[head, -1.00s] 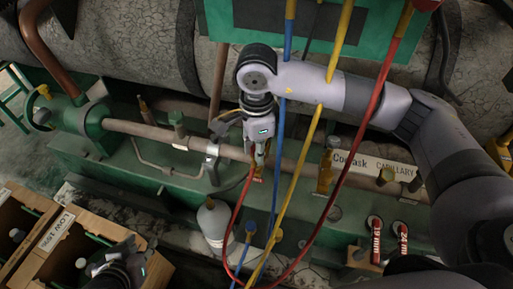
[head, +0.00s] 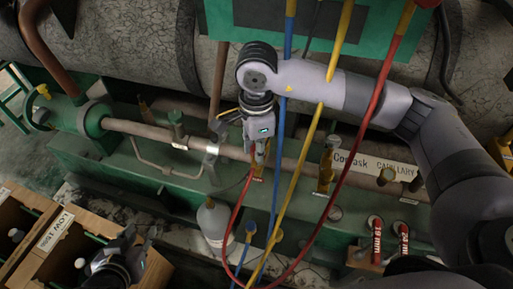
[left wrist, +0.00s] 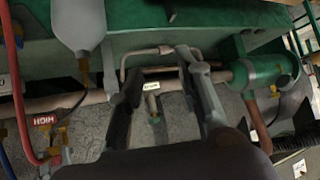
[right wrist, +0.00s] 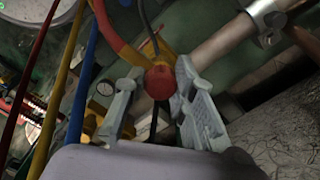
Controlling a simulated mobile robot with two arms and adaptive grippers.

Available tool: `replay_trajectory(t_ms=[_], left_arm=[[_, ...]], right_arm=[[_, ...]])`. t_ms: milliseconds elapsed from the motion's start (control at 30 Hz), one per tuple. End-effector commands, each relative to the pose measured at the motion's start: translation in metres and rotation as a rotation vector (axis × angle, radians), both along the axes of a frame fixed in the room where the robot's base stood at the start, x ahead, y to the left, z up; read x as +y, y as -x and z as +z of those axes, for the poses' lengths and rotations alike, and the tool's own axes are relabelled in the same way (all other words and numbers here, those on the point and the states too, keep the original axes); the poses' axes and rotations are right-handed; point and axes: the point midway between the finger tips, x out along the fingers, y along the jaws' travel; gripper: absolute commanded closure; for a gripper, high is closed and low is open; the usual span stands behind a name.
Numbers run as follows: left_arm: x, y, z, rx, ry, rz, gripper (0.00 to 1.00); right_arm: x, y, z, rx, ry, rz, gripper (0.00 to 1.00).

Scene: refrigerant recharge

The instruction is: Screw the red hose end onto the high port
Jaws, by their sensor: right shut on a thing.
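My right gripper (head: 259,160) points down at the pipe and is shut on the red hose end (right wrist: 160,82). That end shows as a red knob between the fingers in the right wrist view. The red hose (head: 237,215) hangs from it in a loop. In the left wrist view a red "HIGH" tag (left wrist: 43,120) sits beside a brass fitting (left wrist: 63,136), with the red hose (left wrist: 18,90) close by. Whether the hose end is seated on the port cannot be told. My left gripper (head: 138,240) is open and empty above the boxes; its spread fingers (left wrist: 163,85) show in the left wrist view.
Blue (head: 281,130) and yellow (head: 300,155) hoses run down just right of my right gripper. A grey bottle (head: 213,222) stands below it. Cardboard boxes (head: 35,262) stand at lower left. A long pipe (head: 140,130) crosses the green frame.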

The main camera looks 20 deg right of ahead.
Motion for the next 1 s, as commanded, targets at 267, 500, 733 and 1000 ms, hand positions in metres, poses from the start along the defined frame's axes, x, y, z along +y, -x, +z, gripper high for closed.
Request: replay_trajectory(t_ms=[267,500,733,1000], left_arm=[[-0.0004,-0.001,0.0008,-0.002,0.0,0.0,0.68],[-0.0008,-0.0006,-0.0002,-0.004,0.001,-0.001,0.68],[-0.0026,-0.0036,0.0026,-0.033,0.01,-0.003,0.68],[-0.0054,-0.0085,0.0075,-0.07,0.019,-0.006,0.68]], right_arm=[[0.0,-0.0001,0.0002,-0.001,0.0,0.0,1.0],[0.0,-0.0002,0.0,-0.001,0.0,0.0,1.0],[-0.0001,-0.0003,0.0,-0.001,0.0,0.0,1.0],[-0.0002,-0.0004,0.0,-0.001,0.0,0.0,1.0]])
